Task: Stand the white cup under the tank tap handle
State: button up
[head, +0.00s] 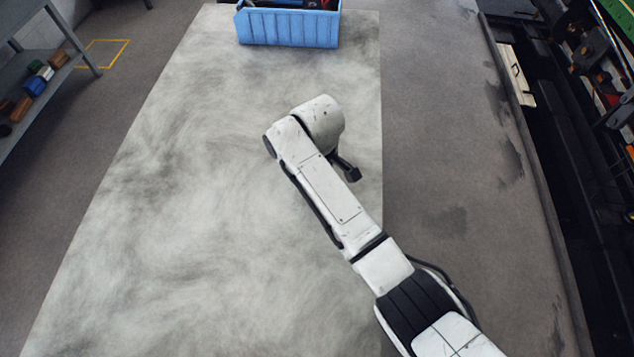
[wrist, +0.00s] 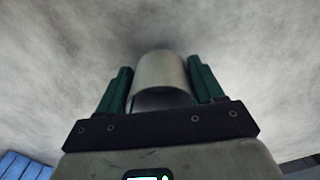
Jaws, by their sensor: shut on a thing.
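A white cup (wrist: 162,76), pale and cylindrical, is between the two green fingers of my gripper (wrist: 162,84) in the wrist view. My gripper is shut on it, one finger at each side. A dark curved edge shows at the cup's near end. I cannot tell whether the cup touches the pale surface behind it. In the head view the cup and the fingertips are hidden by my arm. The tank and its tap handle do not show in either view.
A pale, smudged tabletop (head: 190,190) is mostly clear. A blue bin (head: 288,28) with things in it stands at its far end. A grey shelf (head: 42,75) with several coloured items is at the left. Dark machinery (head: 560,130) runs along the right.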

jog(key=shift+s+f+b, duration=0.15)
jog(key=shift+f+b, duration=0.3)
jog(key=shift+f, duration=0.4)
jog(key=shift+f, duration=0.2)
jog(key=o, duration=1.1)
jog(key=shift+c, duration=0.2)
jog(key=shift+r, duration=0.1)
notch_tip(320, 180, up, 12)
jog(key=p, duration=0.1)
jog(key=shift+r, duration=0.15)
